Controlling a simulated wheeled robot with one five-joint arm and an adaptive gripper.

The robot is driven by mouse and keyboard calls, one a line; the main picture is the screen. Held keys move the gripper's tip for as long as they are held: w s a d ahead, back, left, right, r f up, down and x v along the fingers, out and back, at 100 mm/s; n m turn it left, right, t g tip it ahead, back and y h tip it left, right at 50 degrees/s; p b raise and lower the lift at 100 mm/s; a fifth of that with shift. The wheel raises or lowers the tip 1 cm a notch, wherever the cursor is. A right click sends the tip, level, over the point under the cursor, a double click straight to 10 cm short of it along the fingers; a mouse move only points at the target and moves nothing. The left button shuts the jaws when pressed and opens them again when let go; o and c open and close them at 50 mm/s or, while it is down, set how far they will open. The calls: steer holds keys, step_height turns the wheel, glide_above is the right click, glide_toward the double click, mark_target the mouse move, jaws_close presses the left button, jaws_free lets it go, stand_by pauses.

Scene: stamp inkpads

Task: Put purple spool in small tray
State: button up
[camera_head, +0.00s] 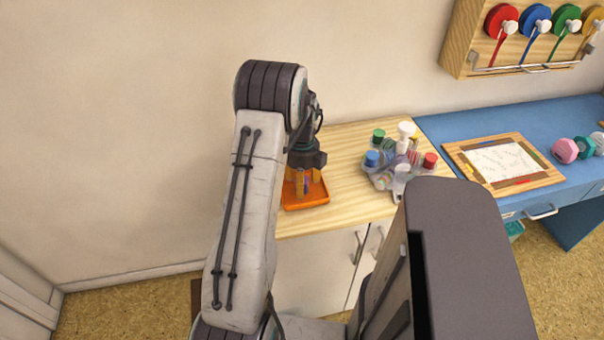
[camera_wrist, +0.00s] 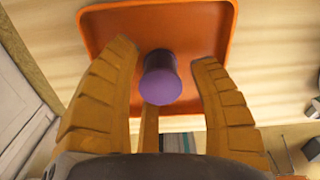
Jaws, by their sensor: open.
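The purple spool (camera_wrist: 161,80) stands in the small orange tray (camera_wrist: 222,17) in the wrist view, near its middle. My gripper (camera_wrist: 163,62) is open above the tray, with its yellow fingers on either side of the spool and gaps between them and it. In the head view the orange tray (camera_head: 313,199) lies on the wooden counter, and my gripper (camera_head: 306,184) points down over it. The spool shows there only as a small purple sliver (camera_head: 307,184) between the fingers.
A clear caddy (camera_head: 383,180) with several coloured-cap bottles stands right of the tray on the counter (camera_head: 345,145). A blue desk (camera_head: 455,125) farther right holds a framed paper board (camera_head: 503,161) and several coloured spools (camera_head: 565,150). A ribbon rack (camera_head: 463,40) hangs above.

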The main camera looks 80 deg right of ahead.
step_height(320, 180, up, 12)
steer(key=b, duration=0.1)
steer(key=w+a+r+n+h, duration=0.1)
steer(key=w+a+r+n, duration=0.3)
steer(key=w+a+n, duration=0.7)
steer(key=w+a+r+n, duration=0.3)
steer(key=w+a+n, duration=0.5)
steer(key=w, duration=0.4)
steer(key=w+a+r+n+t, duration=0.1)
steer(key=w+a+n+t, duration=0.15)
steer(key=a+n, duration=1.3)
steer(key=s+a+f+n+y, duration=0.1)
steer(key=s+a+n, duration=0.4)
steer(key=a+n, duration=0.6)
steer(key=shift+s+a+f+n+t, duration=0.2)
steer(key=shift+f+n+t, duration=0.3)
steer(key=shift+n, duration=0.55)
